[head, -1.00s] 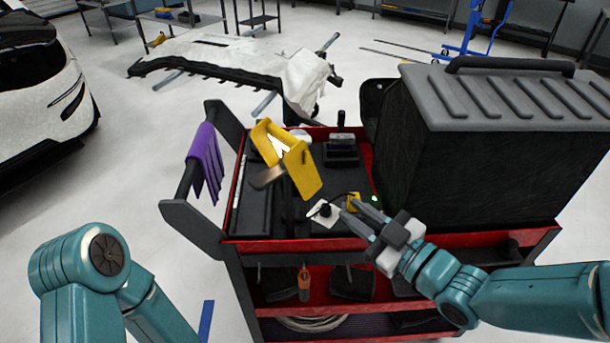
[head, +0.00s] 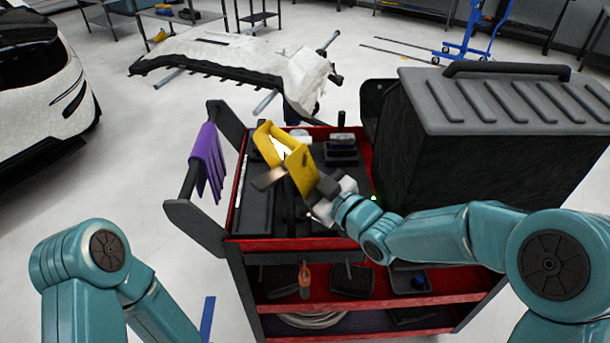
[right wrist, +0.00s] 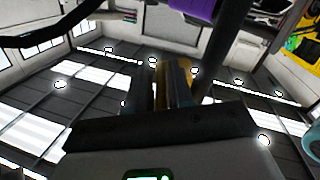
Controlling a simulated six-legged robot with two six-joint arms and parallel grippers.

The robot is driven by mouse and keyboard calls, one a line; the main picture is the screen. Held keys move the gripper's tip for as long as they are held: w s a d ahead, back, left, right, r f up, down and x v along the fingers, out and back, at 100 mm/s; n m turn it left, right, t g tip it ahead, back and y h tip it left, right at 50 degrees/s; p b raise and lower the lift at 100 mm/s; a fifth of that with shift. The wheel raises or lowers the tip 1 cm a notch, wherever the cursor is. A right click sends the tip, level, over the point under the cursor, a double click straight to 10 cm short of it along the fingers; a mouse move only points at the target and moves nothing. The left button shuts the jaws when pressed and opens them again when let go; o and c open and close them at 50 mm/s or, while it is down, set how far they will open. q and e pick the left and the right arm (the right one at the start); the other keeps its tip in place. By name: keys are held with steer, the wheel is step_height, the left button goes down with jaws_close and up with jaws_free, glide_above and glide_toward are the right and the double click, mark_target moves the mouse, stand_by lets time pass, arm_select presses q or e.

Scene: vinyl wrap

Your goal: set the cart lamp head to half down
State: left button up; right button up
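The yellow lamp head (head: 302,172) sits above the cart's top tray in the head view, tilted, with its lit white face partly showing. My right gripper (head: 322,190) is close against its lower right side, and the fingertips are mostly hidden by the lamp head. In the right wrist view, the dark fingers (right wrist: 172,92) point up the picture, with a narrow yellow part of the lamp head (right wrist: 183,72) beside and between them. Whether the fingers touch or clamp it is unclear. My left arm shows at the lower left, but its gripper is out of view.
The red and black cart (head: 300,245) has a large black case (head: 490,150) on its right. A purple cloth (head: 206,163) hangs on the left handle. Black foam tool holders (head: 257,205) fill the tray.

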jaws_close()
steer(key=w+d+r+n+b, duration=0.3)
steer(key=d+r+n+b, duration=0.1)
steer(key=n+b, duration=0.2)
steer(key=shift+w+d+r+n, duration=0.2)
steer(key=shift+w+n, duration=0.2)
steer(key=shift+n, duration=0.1)
stand_by(0.4)
